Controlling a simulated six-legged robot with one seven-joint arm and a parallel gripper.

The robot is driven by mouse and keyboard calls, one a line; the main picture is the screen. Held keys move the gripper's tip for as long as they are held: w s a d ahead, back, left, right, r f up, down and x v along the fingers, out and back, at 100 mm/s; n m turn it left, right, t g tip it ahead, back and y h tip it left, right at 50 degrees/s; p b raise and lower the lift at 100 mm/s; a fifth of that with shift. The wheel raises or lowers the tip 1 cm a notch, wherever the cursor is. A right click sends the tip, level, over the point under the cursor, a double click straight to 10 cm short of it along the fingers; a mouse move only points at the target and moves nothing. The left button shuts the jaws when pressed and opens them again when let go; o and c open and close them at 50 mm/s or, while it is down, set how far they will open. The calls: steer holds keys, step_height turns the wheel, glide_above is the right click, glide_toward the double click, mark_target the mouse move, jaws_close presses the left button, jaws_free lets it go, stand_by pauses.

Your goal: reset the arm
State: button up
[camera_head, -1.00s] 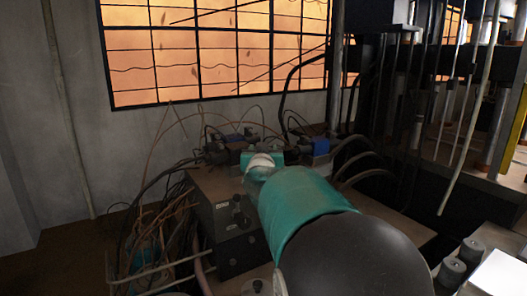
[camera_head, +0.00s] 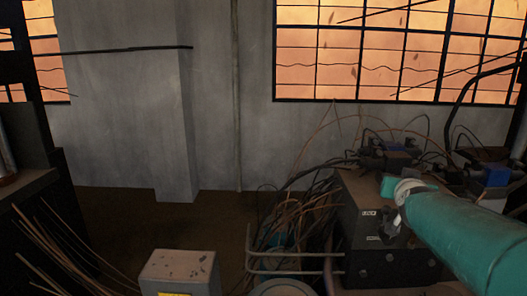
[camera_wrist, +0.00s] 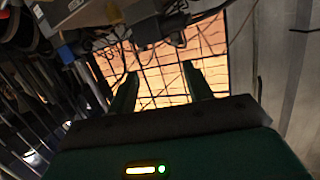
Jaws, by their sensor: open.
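My gripper (camera_wrist: 160,78) shows in the wrist view as two green fingers standing apart, with nothing between them. The dark palm and a green housing with a small lit panel lie below them. Beyond the fingers is a window with orange panes (camera_wrist: 165,72). In the head view my teal arm reaches in from the lower right towards a dark box (camera_head: 372,225). The gripper's fingers cannot be made out there. No flap disc can be made out.
Tangled cables (camera_head: 290,215) hang left of the dark box, beside a bent metal rail (camera_head: 295,271). A grey box (camera_head: 180,272) stands at the bottom. Dark racking (camera_head: 30,190) is at the left edge. The brown floor before the grey wall (camera_head: 125,140) looks clear.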

steer(key=s+a+f+n+g+y, duration=0.2)
steer(key=s+a+f+y, duration=0.1)
steer(key=s+a, duration=0.3)
steer(key=s+a+f+n+g+y, duration=0.1)
steer(key=s+a+f+y, duration=0.15)
steer(key=s+a, duration=0.35)
steer(key=s+a+f+n+g, duration=0.1)
steer(key=s+a+f+g, duration=0.2)
steer(key=s, duration=0.5)
steer(key=s+a+f+n+g, duration=0.1)
steer(key=s+a+f+g, duration=0.1)
steer(key=s+a+f, duration=0.3)
steer(key=s+f, duration=0.1)
steer(key=s, duration=0.2)
steer(key=shift+g, duration=0.4)
